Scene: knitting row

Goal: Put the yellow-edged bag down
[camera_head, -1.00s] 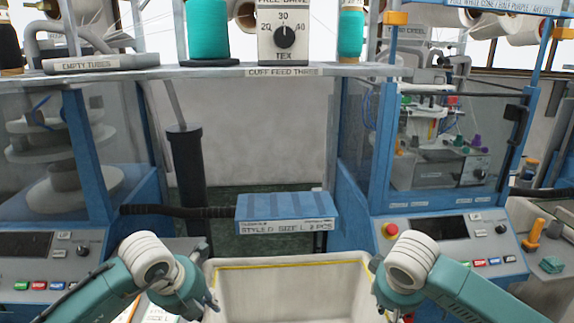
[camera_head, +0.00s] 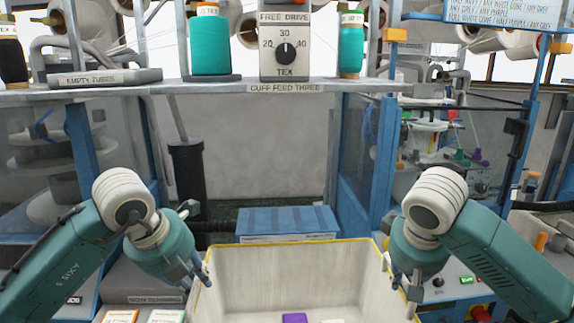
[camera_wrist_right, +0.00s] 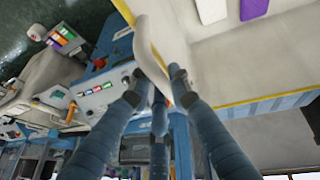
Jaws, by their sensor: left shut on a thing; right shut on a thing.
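The yellow-edged bag (camera_head: 270,275) is a cream, open-topped container with a yellow rim, low in the middle of the head view. A purple item (camera_head: 294,318) lies inside; the near part is cut off. My left gripper (camera_head: 201,274) is shut on its left rim, and my right gripper (camera_head: 402,286) is shut on its right rim. In the right wrist view, the fingers (camera_wrist_right: 156,80) close on the cream wall of the bag (camera_wrist_right: 270,60), with a purple and a whitish item inside. The bag's underside is hidden.
A blue box (camera_head: 285,221) stands just behind the bag, its front partly covered by the bag's rim. Blue-framed machines stand left and right, with a control panel (camera_head: 462,283) beside my right arm. A shelf (camera_head: 285,88) with teal cones crosses above.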

